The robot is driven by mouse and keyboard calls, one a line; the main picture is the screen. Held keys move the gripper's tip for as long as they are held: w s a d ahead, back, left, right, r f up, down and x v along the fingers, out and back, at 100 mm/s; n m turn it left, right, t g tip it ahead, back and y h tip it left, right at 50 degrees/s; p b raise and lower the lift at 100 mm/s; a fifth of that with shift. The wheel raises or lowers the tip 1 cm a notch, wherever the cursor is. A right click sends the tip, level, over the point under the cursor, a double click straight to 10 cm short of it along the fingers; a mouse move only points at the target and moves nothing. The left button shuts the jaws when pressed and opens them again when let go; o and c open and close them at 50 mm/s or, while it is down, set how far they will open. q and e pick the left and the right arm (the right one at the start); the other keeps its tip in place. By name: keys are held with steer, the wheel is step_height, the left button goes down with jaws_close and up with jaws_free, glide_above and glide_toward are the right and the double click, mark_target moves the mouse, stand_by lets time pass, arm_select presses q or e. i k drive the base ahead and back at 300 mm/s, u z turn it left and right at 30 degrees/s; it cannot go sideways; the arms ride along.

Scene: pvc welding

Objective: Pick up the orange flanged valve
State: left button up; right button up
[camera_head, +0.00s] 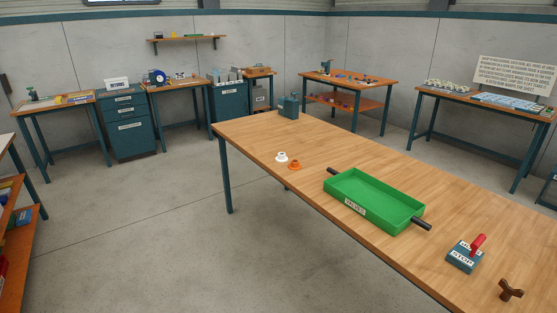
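A small orange flanged valve (294,165) lies on the wooden table (330,145), near its left edge. A similar white part (281,157) sits just beyond it, to its upper left. The two are close together; whether they touch is hard to tell. Neither my left nor my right gripper shows in the head view.
A green tray (347,208) with dark handles stands on the table to the right of the valve. A stop box with a red lever (478,243), a brown knob (510,290) and a blue-grey vise (289,106) are also on it. Open floor lies left of the table.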

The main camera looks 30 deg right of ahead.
mark_target(295, 165)
steer(key=z, duration=0.05)
steer(key=i, duration=1.7)
steer(key=z, duration=0.65)
steer(key=i, duration=0.9)
steer(key=z, duration=1.5)
steer(key=i, duration=0.75)
steer(key=z, duration=0.65)
